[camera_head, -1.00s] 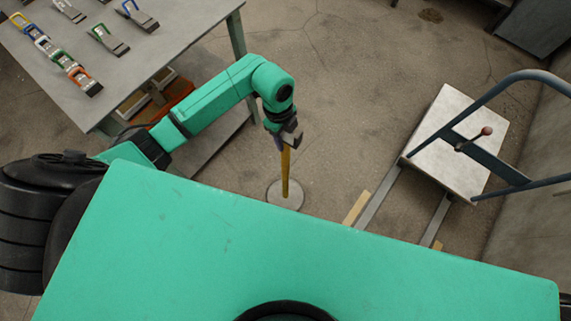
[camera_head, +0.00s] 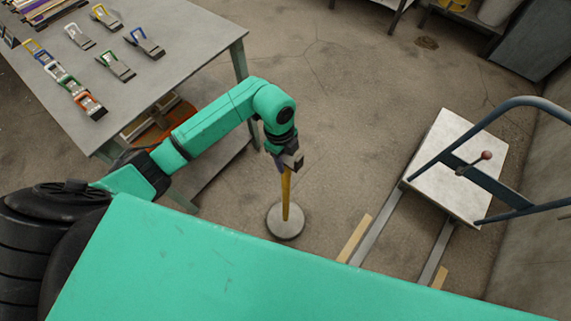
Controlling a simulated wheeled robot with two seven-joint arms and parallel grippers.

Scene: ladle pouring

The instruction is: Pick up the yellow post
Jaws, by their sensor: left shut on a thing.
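The yellow post (camera_head: 286,197) stands upright on a round grey base (camera_head: 285,224) on the floor, in the middle of the head view. My left gripper (camera_head: 288,163) is at the top end of the post and shut on it, with the post running down from the jaws. The fingers partly hide the post's top. I cannot tell whether the base touches the floor or is slightly above it. My right gripper is not in view.
A grey table (camera_head: 185,75) with several coloured-handled clamps stands at the upper left, near my left arm. A platform cart (camera_head: 450,165) with a blue rail (camera_head: 500,115) is at the right, with metal rails and wooden strips beside it. The floor behind the post is open.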

